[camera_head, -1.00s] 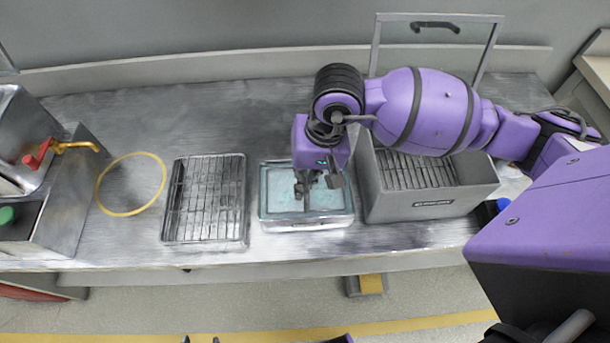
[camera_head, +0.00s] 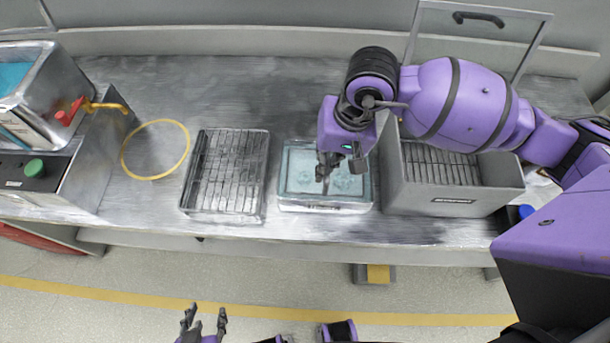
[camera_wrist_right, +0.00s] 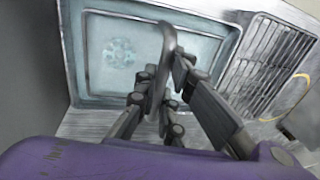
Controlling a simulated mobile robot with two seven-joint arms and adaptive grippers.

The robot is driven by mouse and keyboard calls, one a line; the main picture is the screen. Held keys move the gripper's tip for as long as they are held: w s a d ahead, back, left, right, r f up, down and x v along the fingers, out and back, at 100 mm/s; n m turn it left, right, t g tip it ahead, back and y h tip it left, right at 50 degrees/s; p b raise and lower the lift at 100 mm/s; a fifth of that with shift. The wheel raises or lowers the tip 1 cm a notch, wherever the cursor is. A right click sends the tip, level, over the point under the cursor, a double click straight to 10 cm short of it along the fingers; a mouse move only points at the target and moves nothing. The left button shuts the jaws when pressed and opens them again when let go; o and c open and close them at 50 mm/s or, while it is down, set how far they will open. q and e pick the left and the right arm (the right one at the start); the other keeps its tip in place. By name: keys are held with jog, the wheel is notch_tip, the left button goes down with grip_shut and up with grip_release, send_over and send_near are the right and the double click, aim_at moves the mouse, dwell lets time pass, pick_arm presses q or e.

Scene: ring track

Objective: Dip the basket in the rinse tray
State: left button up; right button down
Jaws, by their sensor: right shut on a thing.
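The rinse tray (camera_head: 287,204) is a shallow, pale metal pan of light blue water on the bench, left of the grey bin. In the right wrist view the tray (camera_wrist_right: 78,62) lies just beyond the fingers, with a pale ring-like pattern in its water. My right gripper (camera_head: 328,170) points down over the tray. In the right wrist view the right gripper (camera_wrist_right: 163,95) is shut on a slim dark grey bar (camera_wrist_right: 168,42). I cannot make out a basket body below it. My left gripper (camera_head: 207,317) is open and empty at the bottom edge, over the floor.
A wire rack (camera_head: 226,172) lies left of the tray. A grey bin (camera_head: 455,200) stands close on its right. A yellow ring (camera_head: 123,158) lies farther left, beside a metal machine (camera_head: 85,175) with a red-handled tap (camera_head: 68,112). Bare bench lies behind the tray.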

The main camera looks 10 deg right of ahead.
pick_arm(q)
jog(key=shift+w, duration=0.15)
pick_arm(e)
jog(key=shift+r, duration=0.2)
jog(key=shift+w+r+p, duration=0.1)
jog(key=shift+r+p, duration=1.55)
jog(key=shift+r, duration=2.35)
pick_arm(q)
jog(key=w+r+t, duration=0.1)
jog(key=w+r, duration=0.2)
jog(key=r, duration=0.2)
jog(key=shift+w+r, duration=0.2)
jog(key=shift+w, duration=0.05)
pick_arm(e)
jog(key=shift+r, duration=0.35)
pick_arm(q)
jog(key=shift+w+r+p, duration=0.7)
jog(key=shift+r, duration=0.3)
pick_arm(e)
notch_tip(320, 180, up, 4)
jog(key=shift+r, duration=0.1)
